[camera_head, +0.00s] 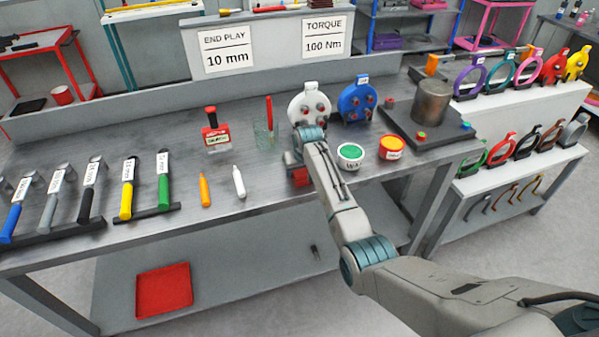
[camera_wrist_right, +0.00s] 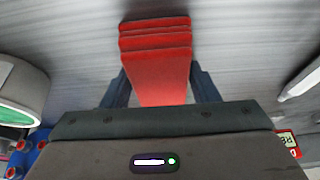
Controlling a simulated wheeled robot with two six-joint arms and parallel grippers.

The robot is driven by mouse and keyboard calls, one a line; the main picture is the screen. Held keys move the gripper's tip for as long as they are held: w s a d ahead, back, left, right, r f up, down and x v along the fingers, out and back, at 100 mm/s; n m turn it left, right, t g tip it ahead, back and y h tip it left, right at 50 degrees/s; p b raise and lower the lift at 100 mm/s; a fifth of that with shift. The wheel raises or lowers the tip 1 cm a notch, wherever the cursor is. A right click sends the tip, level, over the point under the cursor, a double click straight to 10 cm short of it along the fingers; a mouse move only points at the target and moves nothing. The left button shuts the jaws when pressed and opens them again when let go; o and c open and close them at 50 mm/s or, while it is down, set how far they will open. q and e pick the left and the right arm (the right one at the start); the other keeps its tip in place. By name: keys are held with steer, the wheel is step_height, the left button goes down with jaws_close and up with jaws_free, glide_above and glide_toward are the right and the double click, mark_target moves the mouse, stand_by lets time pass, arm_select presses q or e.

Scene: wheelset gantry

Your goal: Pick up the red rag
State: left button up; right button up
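The red rag (camera_head: 300,178) is a folded, layered stack on the grey workbench, partly hidden behind my right gripper in the head view. In the right wrist view the rag (camera_wrist_right: 156,60) lies between the two dark fingers of my right gripper (camera_wrist_right: 158,85). The fingers stand wide apart, one on each side of the rag, with their tips close to its edges. I cannot tell whether they press on it. My left gripper is not in view.
A green-topped tin (camera_head: 350,156) stands just right of my right gripper, and a red and yellow tin (camera_head: 392,147) beyond it. White (camera_head: 309,104) and blue (camera_head: 357,100) parts stand behind. A glass cup (camera_head: 264,136) is behind left.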

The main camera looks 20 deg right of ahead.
steer(key=shift+c, duration=1.1)
steer(key=shift+r, duration=0.1)
steer(key=shift+r+b, duration=0.3)
steer(key=shift+b, duration=0.1)
step_height(320, 180, up, 3)
steer(key=shift+w+f+b, duration=0.1)
steer(key=shift+f+b, duration=0.1)
steer(key=shift+b, duration=0.75)
steer(key=s+a+r+b, duration=0.1)
steer(key=s, duration=0.7)
steer(key=s+a+r+b, duration=0.1)
steer(key=s+b, duration=0.1)
steer(key=s, duration=0.6)
steer(key=shift+a+b, duration=0.3)
